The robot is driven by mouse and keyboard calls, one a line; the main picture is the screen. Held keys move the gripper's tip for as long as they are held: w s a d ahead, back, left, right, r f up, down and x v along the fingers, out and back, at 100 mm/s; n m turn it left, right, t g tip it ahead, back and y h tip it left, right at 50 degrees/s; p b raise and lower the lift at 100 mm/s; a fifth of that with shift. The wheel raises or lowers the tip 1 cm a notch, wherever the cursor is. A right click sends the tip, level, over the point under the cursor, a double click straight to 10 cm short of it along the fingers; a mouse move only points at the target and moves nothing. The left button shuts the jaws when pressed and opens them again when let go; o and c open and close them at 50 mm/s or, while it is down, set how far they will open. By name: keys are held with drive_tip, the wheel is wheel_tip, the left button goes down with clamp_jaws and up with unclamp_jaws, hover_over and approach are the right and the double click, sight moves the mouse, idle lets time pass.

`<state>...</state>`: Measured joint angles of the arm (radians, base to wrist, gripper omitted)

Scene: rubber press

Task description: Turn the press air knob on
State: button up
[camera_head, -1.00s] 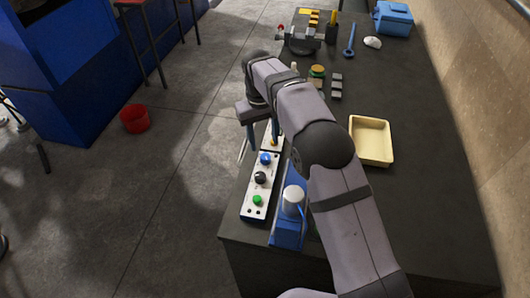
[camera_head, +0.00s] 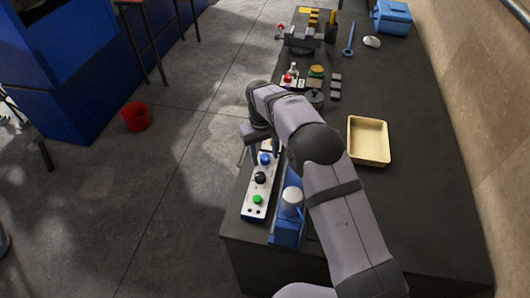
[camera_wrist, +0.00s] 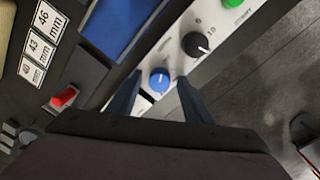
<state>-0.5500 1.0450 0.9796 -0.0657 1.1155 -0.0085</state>
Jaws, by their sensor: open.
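A white control panel (camera_head: 248,203) lies along the left edge of the bench. It carries a blue knob (camera_head: 264,159), a black knob (camera_head: 260,178) and a green button (camera_head: 257,199). My gripper (camera_head: 261,150) is over the panel's far end, open and empty. In the wrist view the blue knob (camera_wrist: 159,80) with a white mark shows between and just beyond the two fingertips of my gripper (camera_wrist: 157,88). I cannot tell whether they touch it. The black knob (camera_wrist: 195,44) has a numbered scale. No label naming the air knob is readable.
A blue press unit with a white cylinder (camera_head: 292,196) stands right of the panel. A cream tray (camera_head: 354,154) lies farther right. The wrist view shows a red switch (camera_wrist: 65,97) and millimetre size labels (camera_wrist: 41,47). A red bucket (camera_head: 136,117) is on the floor.

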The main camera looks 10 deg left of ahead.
drive_tip(key=c, duration=1.1)
drive_tip(key=shift+o, duration=0.2)
